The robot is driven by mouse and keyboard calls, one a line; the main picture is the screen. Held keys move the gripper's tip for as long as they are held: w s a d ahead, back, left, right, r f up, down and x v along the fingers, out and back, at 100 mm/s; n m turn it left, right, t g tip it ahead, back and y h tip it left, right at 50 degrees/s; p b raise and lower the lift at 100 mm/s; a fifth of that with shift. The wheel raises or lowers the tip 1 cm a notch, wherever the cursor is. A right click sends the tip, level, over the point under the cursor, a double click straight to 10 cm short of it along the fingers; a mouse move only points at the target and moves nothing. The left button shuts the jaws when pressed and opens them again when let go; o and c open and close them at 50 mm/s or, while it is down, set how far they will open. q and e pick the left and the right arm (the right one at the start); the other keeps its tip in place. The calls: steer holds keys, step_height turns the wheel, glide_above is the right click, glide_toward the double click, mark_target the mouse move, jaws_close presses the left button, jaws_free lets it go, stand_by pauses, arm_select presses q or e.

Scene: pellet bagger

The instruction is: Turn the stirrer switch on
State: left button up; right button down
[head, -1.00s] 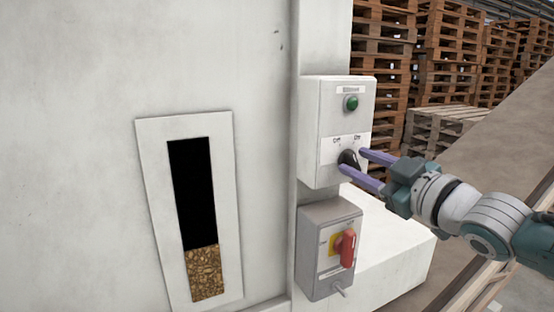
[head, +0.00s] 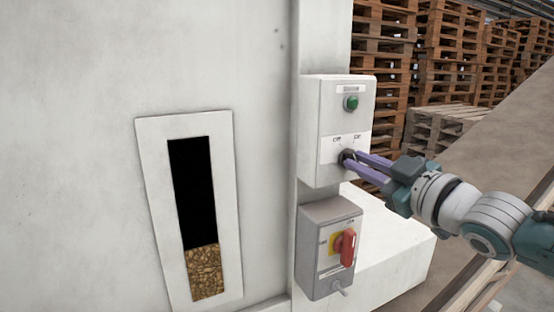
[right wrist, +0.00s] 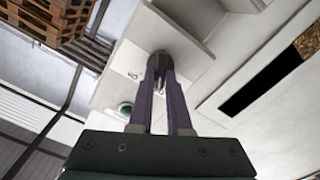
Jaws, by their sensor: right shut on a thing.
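The stirrer switch is a black knob (head: 347,156) low on the white control box (head: 335,105), under small Off and On labels. My right gripper (head: 352,160) has its purple fingers closed on this knob, which they partly hide. In the right wrist view the fingers meet at the dark knob (right wrist: 158,64) against the white box. Which way the knob points I cannot tell. A green button (head: 351,103) is above it on the same box, also visible in the right wrist view (right wrist: 126,109). My left gripper is not in view.
A grey box with a red rotary handle (head: 347,247) on a yellow plate is just below. A tall window (head: 192,195) in the white wall shows brown pellets at its bottom. Pallet stacks (head: 445,55) stand behind at the right.

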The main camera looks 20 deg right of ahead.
steer(key=m, duration=0.6)
steer(key=shift+d, duration=0.1)
steer(key=m+b, duration=0.1)
steer(key=m, duration=0.4)
steer(key=shift+d+m+b, duration=0.1)
steer(key=shift+m+b, duration=0.2)
steer(key=shift+b, duration=0.05)
steer(key=shift+m, duration=0.3)
steer(key=c, duration=0.9)
jaws_free()
steer(key=shift+o, duration=0.2)
steer(key=shift+s, duration=0.1)
